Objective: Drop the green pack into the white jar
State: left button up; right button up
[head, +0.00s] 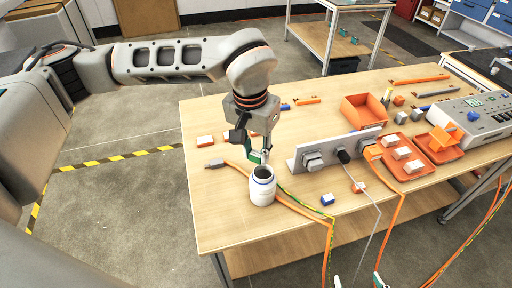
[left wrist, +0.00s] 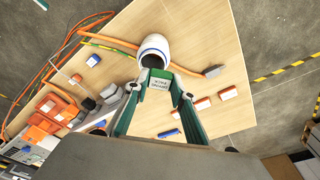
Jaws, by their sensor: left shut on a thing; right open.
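The white jar (head: 262,188) stands upright and open on the wooden table, near its left front edge. It also shows in the left wrist view (left wrist: 154,43), with a blue stripe around it. My left gripper (head: 256,156) is just above and behind the jar's mouth, pointing down. It is shut on the green pack (left wrist: 159,82), which has a white printed label and sits between the fingertips, close to the jar's rim. In the head view the pack is mostly hidden. My right gripper (head: 357,282) shows only its fingertips at the bottom edge, apart and empty.
Right of the jar stands a grey panel with sockets (head: 338,150). Orange cables (head: 302,210) run past the jar. Small blocks (head: 327,199) lie nearby. Orange trays (head: 362,110) and a grey control box (head: 470,118) are further right.

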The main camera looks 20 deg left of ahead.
pick_arm(q)
jog(key=o, duration=0.9)
jog(key=shift+f, duration=0.1)
jog(key=shift+o, duration=0.2)
notch_tip(320, 180, up, 12)
jog(key=s, duration=0.1)
jog(key=shift+s+a, duration=0.15)
jog(key=shift+s, duration=0.1)
